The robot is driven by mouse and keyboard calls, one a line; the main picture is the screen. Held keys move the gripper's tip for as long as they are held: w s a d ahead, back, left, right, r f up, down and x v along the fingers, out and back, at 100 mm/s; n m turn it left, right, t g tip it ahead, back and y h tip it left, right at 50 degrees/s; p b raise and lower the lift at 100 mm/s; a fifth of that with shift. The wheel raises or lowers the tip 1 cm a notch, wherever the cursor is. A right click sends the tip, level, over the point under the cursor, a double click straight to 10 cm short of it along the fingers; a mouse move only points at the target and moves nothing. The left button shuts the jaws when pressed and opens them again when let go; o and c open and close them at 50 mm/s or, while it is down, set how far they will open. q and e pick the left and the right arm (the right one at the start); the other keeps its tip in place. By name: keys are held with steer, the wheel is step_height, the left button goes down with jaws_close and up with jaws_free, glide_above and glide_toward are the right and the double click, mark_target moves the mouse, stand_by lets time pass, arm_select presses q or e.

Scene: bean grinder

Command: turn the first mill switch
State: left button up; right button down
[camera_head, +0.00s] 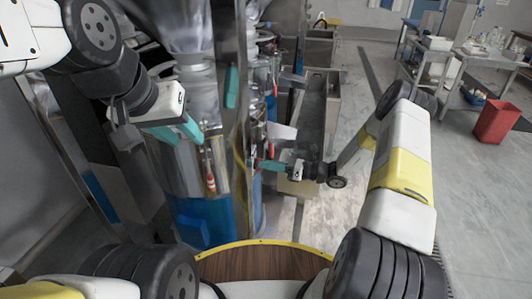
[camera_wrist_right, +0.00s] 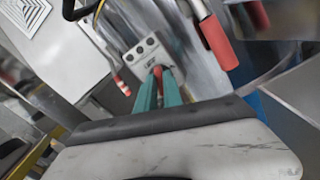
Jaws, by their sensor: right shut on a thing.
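In the head view the steel mill (camera_head: 195,175) stands in the middle with a blue lower part. My right gripper (camera_head: 258,164) has teal fingers and reaches the mill's right side from the right. In the right wrist view my right gripper (camera_wrist_right: 158,84) is shut on a small red switch (camera_wrist_right: 158,71) beside a grey plate (camera_wrist_right: 148,52) with round holes. The fingers hide part of the switch. My left gripper (camera_head: 186,134) is in front of the mill at the left, its teal fingers apart and nothing seen between them.
A red-gripped handle (camera_head: 210,180) hangs on the mill front; a larger red handle (camera_wrist_right: 218,42) shows near the right gripper. A wooden round top (camera_head: 262,262) with yellow edge is below.

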steer(key=m, duration=1.3)
steer(key=shift+w+d+f, duration=0.1)
steer(key=shift+w+f, duration=0.05)
steer(key=shift+f, duration=0.05)
steer(key=shift+m, duration=0.3)
steer(key=c, duration=1.5)
jaws_free()
steer(key=v, duration=0.7)
steer(key=shift+d, duration=0.35)
